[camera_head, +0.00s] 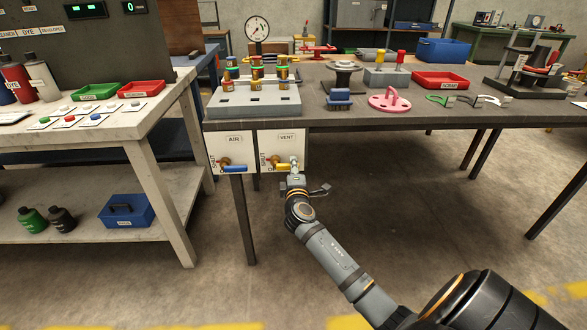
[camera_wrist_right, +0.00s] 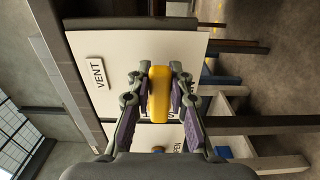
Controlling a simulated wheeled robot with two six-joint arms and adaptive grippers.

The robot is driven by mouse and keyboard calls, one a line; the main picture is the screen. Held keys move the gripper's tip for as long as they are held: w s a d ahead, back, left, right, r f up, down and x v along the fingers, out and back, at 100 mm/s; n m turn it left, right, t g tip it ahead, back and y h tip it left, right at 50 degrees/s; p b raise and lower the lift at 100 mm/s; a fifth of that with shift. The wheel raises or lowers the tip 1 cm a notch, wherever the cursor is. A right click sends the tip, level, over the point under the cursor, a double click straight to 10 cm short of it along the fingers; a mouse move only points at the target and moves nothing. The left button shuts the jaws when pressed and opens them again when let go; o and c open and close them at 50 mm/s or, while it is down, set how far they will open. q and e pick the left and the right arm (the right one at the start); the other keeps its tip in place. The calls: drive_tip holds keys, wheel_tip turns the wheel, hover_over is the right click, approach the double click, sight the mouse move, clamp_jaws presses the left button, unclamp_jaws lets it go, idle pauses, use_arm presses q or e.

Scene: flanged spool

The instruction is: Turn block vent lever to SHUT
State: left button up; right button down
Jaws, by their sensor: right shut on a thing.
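The vent panel (camera_head: 271,144) is a white plate under the front edge of the workbench, marked VENT, with SHUT written along its left side. Its yellow lever (camera_head: 282,167) lies about level, pointing right from a brass valve. My right gripper (camera_head: 294,164) reaches up to the lever's right end. In the right wrist view the yellow handle (camera_wrist_right: 159,93) sits between the two fingers of my right gripper (camera_wrist_right: 160,88), which are shut on it. The valve pivot is hidden in that view. My left gripper is not in view.
Left of it hangs the AIR panel (camera_head: 221,148) with a blue lever (camera_head: 235,168). A bench leg (camera_head: 243,215) stands below the panels. A white bench (camera_head: 150,120) stands at left. The floor (camera_head: 400,200) under the workbench is largely clear.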

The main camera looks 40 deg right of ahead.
drive_tip(key=shift+f, duration=0.1)
idle(0.3)
drive_tip(key=c, duration=1.2)
unclamp_jaws()
drive_tip(key=v, duration=1.2)
